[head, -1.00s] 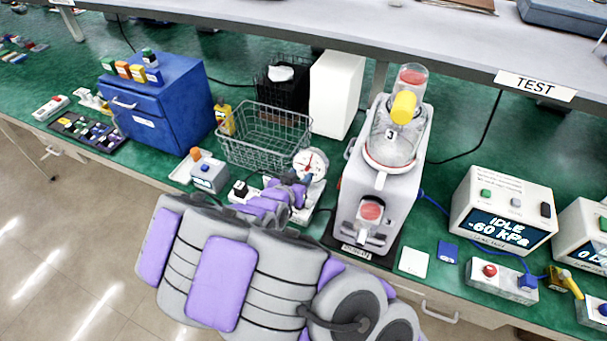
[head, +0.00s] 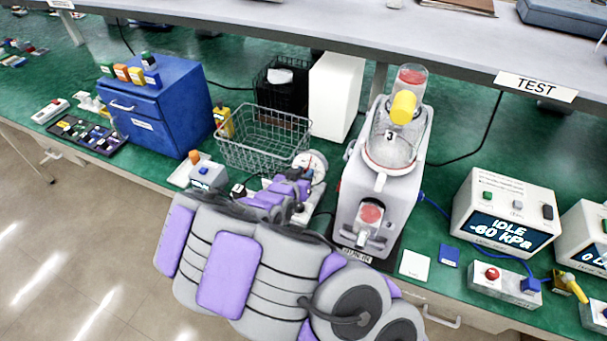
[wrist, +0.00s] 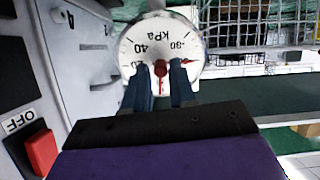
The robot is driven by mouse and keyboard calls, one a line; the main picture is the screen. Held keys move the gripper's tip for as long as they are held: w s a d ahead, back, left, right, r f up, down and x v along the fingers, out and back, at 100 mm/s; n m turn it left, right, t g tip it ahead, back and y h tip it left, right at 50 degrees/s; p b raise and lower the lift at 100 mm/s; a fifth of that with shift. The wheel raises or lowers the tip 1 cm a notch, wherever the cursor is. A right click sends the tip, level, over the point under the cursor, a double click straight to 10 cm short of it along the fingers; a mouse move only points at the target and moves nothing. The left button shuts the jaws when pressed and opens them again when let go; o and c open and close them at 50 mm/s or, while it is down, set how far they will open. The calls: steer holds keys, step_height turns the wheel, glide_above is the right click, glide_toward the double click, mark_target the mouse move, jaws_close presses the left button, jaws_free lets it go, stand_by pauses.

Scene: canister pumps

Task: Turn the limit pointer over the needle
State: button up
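The round white kPa gauge (wrist: 160,40) fills the upper middle of the wrist view, its numbers upside down. A red hub (wrist: 160,68) sits at its centre, with a thin red part running down from it. A small red tip (wrist: 188,61) shows at the right of the dial; I cannot tell whether it is the needle or the limit pointer. My gripper (wrist: 160,66) is open, its two dark blue fingers in front of the dial on either side of the hub, with gaps showing. In the head view the gauge (head: 314,162) is partly hidden behind my gripper (head: 303,180).
The grey pump (head: 377,200) stands close to the right of the gauge. Its red OFF switch (wrist: 41,152) shows in the wrist view. A wire basket (head: 262,140) is behind left, and a small grey box (head: 208,176) is at left. A blue cabinet (head: 160,105) stands farther left.

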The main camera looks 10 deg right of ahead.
steer(key=shift+a, duration=0.2)
jaws_close()
steer(key=shift+n+p, duration=0.4)
steer(key=shift+p, duration=0.75)
steer(key=shift+r+p, duration=0.2)
steer(key=shift+p, duration=0.35)
steer(key=n+p, duration=0.2)
steer(key=p, duration=0.2)
steer(key=n+p, duration=0.4)
steer(key=p, duration=0.2)
steer(key=shift+n, duration=0.4)
steer(key=n+p, duration=0.4)
steer(key=n, duration=0.1)
steer(key=shift+f, duration=0.15)
steer(key=n+p, duration=0.2)
steer(key=n, duration=0.3)
steer(key=shift+f+n, duration=0.1)
steer(key=shift+n, duration=0.2)
